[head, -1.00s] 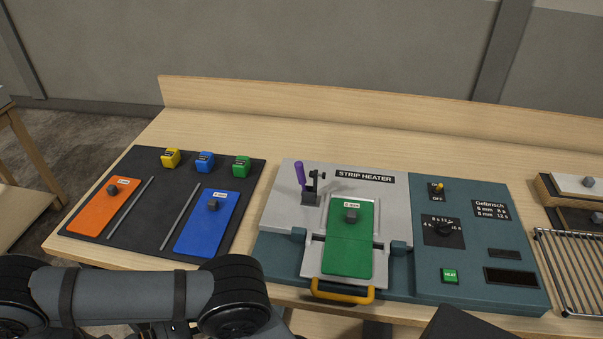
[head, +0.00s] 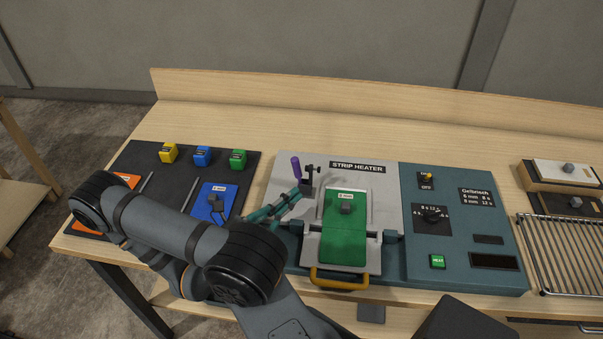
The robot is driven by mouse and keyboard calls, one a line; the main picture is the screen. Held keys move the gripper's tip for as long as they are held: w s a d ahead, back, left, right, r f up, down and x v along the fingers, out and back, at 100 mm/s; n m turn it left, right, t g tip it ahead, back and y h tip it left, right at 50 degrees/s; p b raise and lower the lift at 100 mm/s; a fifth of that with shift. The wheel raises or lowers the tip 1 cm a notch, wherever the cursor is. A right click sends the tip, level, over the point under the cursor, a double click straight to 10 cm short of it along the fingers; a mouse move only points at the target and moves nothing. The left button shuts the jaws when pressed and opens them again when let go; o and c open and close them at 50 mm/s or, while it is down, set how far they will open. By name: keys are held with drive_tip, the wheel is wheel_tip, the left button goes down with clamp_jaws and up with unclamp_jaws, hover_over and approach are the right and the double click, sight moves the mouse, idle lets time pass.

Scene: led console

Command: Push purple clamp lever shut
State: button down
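The purple clamp lever (head: 296,167) stands nearly upright, tilted slightly left, on a small black toggle clamp (head: 309,183). The clamp sits on the grey plate of the strip heater (head: 380,207), behind and left of the green sheet (head: 343,235). My gripper (head: 297,194), with teal fingers, reaches in from the left, low beside the clamp and below the lever's handle. The fingertips overlap the clamp's base in view; I cannot tell whether they touch it. The finger gap is too small to judge. My forearm hides part of the blue sheet and black mat.
A yellow handle (head: 338,281) is at the heater's front. A teal control panel (head: 465,225) with switch, dial and green button stands right. Yellow, blue and green blocks (head: 203,156) sit on the black mat (head: 138,157). A wire rack (head: 570,250) is at far right.

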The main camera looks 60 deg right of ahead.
sight(297, 172)
drive_tip(key=w+d+p, duration=0.2)
drive_tip(key=d+p, duration=0.1)
drive_tip(key=d, duration=0.4)
drive_tip(key=shift+w+d, duration=0.2)
drive_tip(key=shift+d, duration=0.05)
drive_tip(key=shift+w+a, duration=0.15)
drive_tip(key=shift+w, duration=0.05)
